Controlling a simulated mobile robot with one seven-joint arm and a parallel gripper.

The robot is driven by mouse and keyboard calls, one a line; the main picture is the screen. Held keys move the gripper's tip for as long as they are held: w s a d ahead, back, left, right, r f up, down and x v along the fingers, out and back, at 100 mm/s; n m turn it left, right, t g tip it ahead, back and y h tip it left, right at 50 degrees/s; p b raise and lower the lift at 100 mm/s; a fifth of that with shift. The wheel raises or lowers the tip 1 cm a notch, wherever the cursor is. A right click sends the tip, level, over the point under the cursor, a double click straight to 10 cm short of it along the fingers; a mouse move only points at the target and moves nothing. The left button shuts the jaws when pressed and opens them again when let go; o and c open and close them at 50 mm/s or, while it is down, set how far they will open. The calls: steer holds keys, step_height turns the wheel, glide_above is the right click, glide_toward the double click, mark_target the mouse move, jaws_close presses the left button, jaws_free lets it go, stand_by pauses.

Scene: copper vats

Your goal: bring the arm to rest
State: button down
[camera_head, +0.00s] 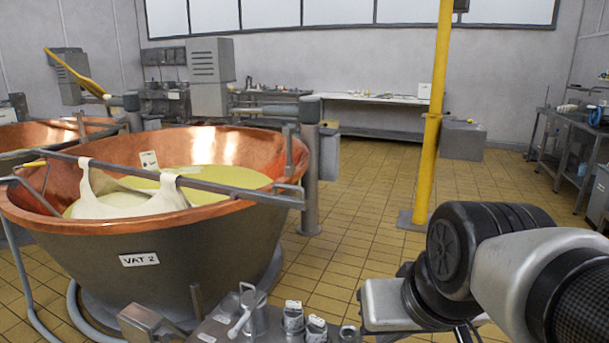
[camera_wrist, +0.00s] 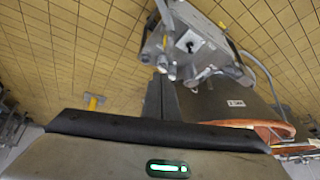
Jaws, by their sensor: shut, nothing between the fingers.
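My arm (camera_head: 520,265) enters the head view from the lower right, with a dark round joint and pale grey links. It is bent over the yellow tiled floor, to the right of the vat. In the wrist view my gripper (camera_wrist: 160,92) shows as a dark finger shape beyond the wide hand body, which has a green light. The fingers are together with nothing between them. They point toward a grey work deck (camera_wrist: 205,45) with small items on it. I cannot make out the fingertips in the head view.
Copper vat VAT 2 (camera_head: 240,205) stands at the left, with white cloth (camera_head: 125,195) hanging from a bar over pale yellow liquid. A yellow post (camera_head: 432,120) rises behind my arm. Benches line the back and right walls. The tiled floor (camera_head: 360,185) between is clear.

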step_height(320, 180, up, 22)
steer(key=s+d+p, duration=0.2)
steer(key=p, duration=2)
steer(key=shift+s+d+h, duration=0.15)
steer(key=shift+s+h, duration=0.2)
steer(key=shift+h, duration=0.05)
